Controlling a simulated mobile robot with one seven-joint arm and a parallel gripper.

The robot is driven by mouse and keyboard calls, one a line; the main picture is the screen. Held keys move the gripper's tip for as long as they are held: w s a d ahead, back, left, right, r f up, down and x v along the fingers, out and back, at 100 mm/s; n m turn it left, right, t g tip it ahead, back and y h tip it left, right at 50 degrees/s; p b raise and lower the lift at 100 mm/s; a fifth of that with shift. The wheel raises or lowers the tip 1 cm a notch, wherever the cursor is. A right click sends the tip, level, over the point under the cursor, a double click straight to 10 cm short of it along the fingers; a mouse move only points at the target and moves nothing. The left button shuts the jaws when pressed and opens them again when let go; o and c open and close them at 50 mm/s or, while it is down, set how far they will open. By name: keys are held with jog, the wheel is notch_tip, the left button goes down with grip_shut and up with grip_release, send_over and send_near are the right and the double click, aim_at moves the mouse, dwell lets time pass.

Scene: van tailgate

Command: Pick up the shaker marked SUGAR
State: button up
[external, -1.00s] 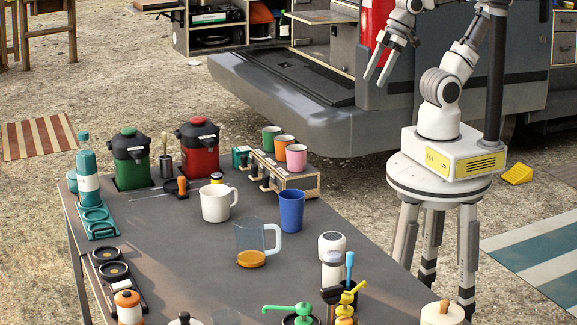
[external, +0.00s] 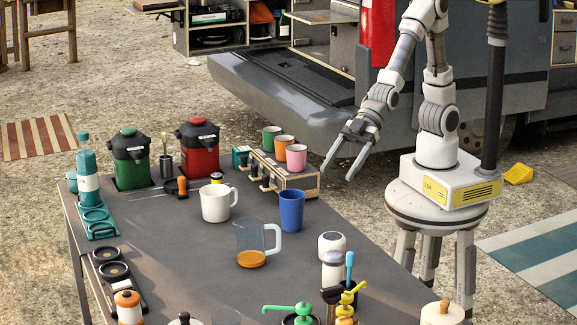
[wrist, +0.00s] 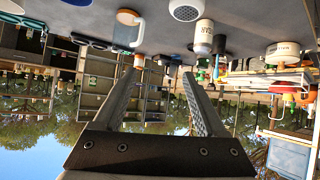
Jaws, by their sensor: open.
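My gripper (external: 339,171) is open and empty. In the external view it hangs in the air by the table's right side, beside the cup rack, fingers pointing down and left. Its two fingers also show apart in the wrist view (wrist: 163,68), where the scene is upside down. A white canister with a domed top (external: 332,243) stands on the table, and a pale lidded shaker (external: 332,272) is close in front of it. A white labelled shaker shows in the wrist view (wrist: 203,36). Its lettering is too small to read, so I cannot tell which one is marked SUGAR.
A blue cup (external: 291,210), a glass jug (external: 251,243) and a white mug (external: 216,204) stand on the table. Pump bottles (external: 346,300) crowd its front edge near the shakers. A wooden cup rack (external: 298,181) is at the back. The table's middle left is clear.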

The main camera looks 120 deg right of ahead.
jog(key=w+a+f+n+y+b, duration=0.1)
jog(key=a+f+y+b, duration=0.2)
jog(key=a+f, duration=0.6)
send_near(329, 271)
jog(key=shift+t, duration=0.3)
jog(key=x, duration=0.5)
jog(key=shift+f+b, duration=0.15)
jog(key=shift+b, duration=0.2)
jog(key=shift+b+x, duration=0.4)
jog(key=shift+x, duration=2.35)
jog(key=shift+s+a+f, duration=0.1)
jog(key=shift+s, duration=0.05)
grip_shut()
